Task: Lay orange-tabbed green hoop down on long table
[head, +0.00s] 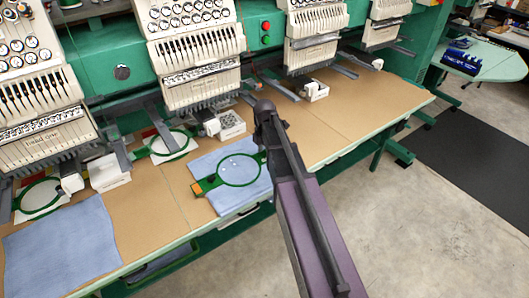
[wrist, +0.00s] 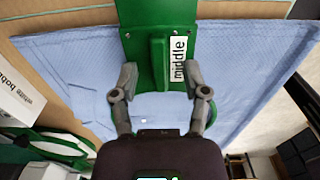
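The green hoop (head: 221,179) with an orange tab (head: 197,188) on its left side lies on a light blue cloth at the front of the long table (head: 375,95). In the wrist view a green bracket (wrist: 160,15) labelled "middle" has a raised ridge. My gripper (wrist: 160,78) is open, with one finger on each side of that ridge and a visible gap to both. In the head view my dark arm covers the right end of the hoop, and my fingertips are hidden. The orange tab does not show in the wrist view.
Embroidery machine heads (head: 195,50) overhang the back of the table. A white box (head: 230,124) stands behind the hoop. Another blue cloth (head: 60,245) lies at the left front. Brown tabletop is bare left and right of the hoop.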

